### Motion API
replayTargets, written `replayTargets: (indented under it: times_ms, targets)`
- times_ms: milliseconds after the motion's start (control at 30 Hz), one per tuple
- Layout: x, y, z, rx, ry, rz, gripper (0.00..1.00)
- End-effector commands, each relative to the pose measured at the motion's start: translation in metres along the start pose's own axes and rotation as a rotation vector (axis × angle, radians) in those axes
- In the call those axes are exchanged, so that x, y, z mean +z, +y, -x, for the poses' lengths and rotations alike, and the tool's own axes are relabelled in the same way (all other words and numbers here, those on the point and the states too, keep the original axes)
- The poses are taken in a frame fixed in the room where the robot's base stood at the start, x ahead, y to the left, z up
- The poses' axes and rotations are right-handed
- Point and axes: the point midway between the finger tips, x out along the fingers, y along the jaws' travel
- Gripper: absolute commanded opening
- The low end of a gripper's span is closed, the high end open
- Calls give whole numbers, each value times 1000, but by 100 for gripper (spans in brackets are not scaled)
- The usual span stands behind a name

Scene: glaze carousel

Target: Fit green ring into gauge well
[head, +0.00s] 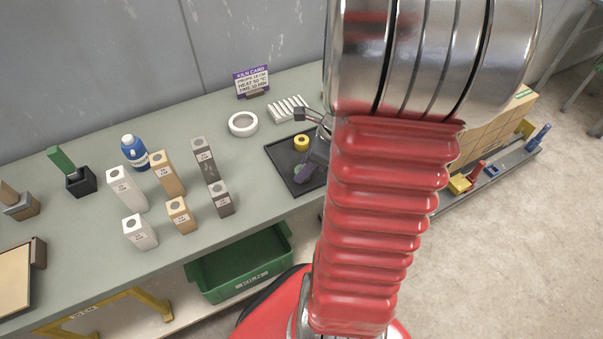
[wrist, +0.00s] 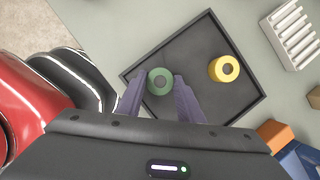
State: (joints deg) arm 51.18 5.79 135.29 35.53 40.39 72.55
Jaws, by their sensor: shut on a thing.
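The green ring (wrist: 160,80) is between the two purple fingers of my gripper (wrist: 159,84) in the wrist view, and the fingers are shut on it. It shows over the dark square tray (wrist: 198,88); whether it touches the tray floor I cannot tell. In the head view the tray (head: 284,155) lies on the bench, partly hidden behind my arm. I cannot make out a gauge well in either view.
A yellow ring (wrist: 224,68) stands in the tray, right of the green one. A white slotted rack (wrist: 291,36) and a white roll (head: 243,124) lie beyond it. Several upright blocks, a blue bottle (head: 134,151) and a purple card (head: 252,82) stand on the bench.

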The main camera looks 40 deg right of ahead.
Motion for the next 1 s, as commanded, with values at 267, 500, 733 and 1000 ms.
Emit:
replayTargets:
  times_ms: [267, 500, 733, 1000]
  targets:
    - [0, 0, 0, 0, 0, 0, 11]
    - [1, 0, 1, -1, 0, 1, 11]
    - [7, -1, 16, -3, -1, 3, 11]
    - [24, -1, 57, -5, -1, 4, 11]
